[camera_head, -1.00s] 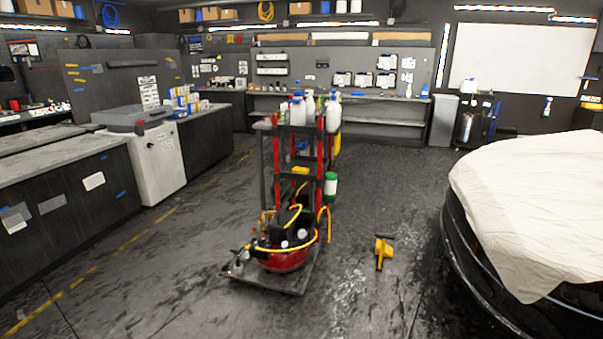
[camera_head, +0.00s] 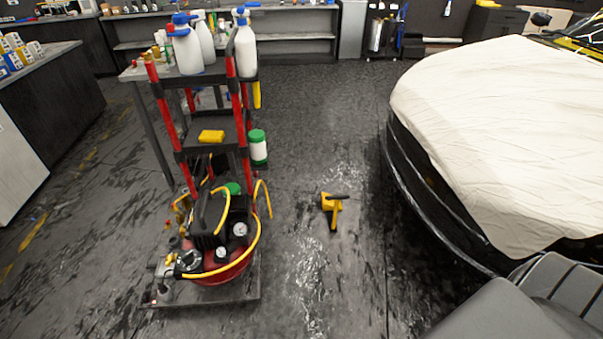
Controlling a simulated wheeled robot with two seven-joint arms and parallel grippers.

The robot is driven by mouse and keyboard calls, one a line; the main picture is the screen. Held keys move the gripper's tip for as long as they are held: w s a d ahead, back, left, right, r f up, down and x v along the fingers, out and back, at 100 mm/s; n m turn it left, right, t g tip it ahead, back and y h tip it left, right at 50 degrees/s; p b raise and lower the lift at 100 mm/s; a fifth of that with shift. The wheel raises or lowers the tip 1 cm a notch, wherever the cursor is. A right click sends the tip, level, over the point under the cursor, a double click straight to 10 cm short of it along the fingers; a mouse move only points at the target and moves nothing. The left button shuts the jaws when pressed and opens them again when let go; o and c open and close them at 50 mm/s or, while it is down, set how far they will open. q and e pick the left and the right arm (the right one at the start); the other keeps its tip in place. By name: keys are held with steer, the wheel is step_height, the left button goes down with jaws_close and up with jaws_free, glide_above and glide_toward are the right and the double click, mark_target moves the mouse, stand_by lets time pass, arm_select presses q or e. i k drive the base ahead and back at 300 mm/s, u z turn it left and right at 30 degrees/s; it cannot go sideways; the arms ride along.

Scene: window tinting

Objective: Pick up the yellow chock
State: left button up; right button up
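The yellow chock (camera_head: 329,203) lies on the dark floor near the middle of the head view, with a black bar or handle on it. It is between the cart on the left and the covered car on the right, apart from both. Neither of my grippers shows in the view. A grey part at the bottom right corner looks like a link of my own arm, and no fingers are visible on it.
A cart (camera_head: 246,170) with red posts carries spray bottles (camera_head: 193,45) and a red compressor (camera_head: 219,268). A car under a white cover (camera_head: 490,120) stands at right. A counter (camera_head: 62,95) is at left. The floor around the chock is clear.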

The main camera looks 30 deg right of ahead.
mark_target(330, 205)
steer(key=z, duration=1.1)
steer(key=i, duration=0.35)
steer(key=z, duration=0.7)
steer(key=i, duration=1.65)
steer(key=u, duration=0.6)
